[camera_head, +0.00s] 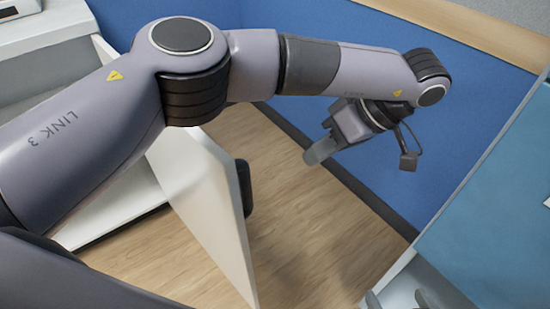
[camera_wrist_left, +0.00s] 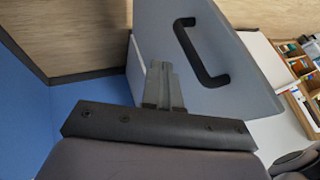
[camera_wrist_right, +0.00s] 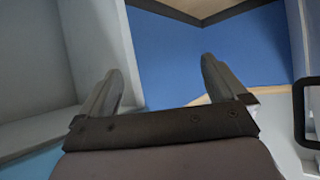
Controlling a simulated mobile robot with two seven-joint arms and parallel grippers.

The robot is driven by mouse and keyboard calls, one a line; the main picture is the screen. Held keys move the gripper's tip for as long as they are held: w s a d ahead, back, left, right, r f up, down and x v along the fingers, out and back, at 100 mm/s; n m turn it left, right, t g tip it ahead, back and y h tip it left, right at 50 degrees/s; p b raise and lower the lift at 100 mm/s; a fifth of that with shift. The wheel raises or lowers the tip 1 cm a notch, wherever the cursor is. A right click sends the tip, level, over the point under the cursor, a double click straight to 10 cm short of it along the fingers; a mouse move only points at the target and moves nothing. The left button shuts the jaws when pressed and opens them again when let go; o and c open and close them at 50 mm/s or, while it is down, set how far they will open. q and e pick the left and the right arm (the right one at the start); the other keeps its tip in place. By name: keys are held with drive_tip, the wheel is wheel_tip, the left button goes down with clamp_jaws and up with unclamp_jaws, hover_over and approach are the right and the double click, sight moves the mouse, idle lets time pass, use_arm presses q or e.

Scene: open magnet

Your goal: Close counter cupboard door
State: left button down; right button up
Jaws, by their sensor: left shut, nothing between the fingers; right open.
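The cupboard door (camera_head: 205,205) is a white panel standing open, with a black handle (camera_head: 244,187) on its right side. The open cupboard (camera_head: 108,218) shows at the left, partly hidden by my left arm. My left gripper (camera_head: 315,153) is shut and empty, to the right of the door. In the left wrist view, its fingers (camera_wrist_left: 160,70) overlap the lower left part of the door (camera_wrist_left: 225,92), left of the handle (camera_wrist_left: 198,52); I cannot tell whether they touch.
A blue wall (camera_head: 300,22) with a dark skirting stands behind. A blue-topped surface (camera_head: 500,215) is at the right. Wooden floor (camera_head: 305,235) lies clear between the door and that surface. A shelf (camera_wrist_left: 300,105) with small items shows in the left wrist view.

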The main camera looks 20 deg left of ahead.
use_arm(q)
drive_tip(key=s+a+f+b, duration=0.1)
drive_tip(key=s+a+f, duration=0.2)
drive_tip(key=a+f, duration=0.5)
drive_tip(key=shift+s+a, duration=0.2)
drive_tip(key=shift+a, duration=0.15)
idle(0.6)
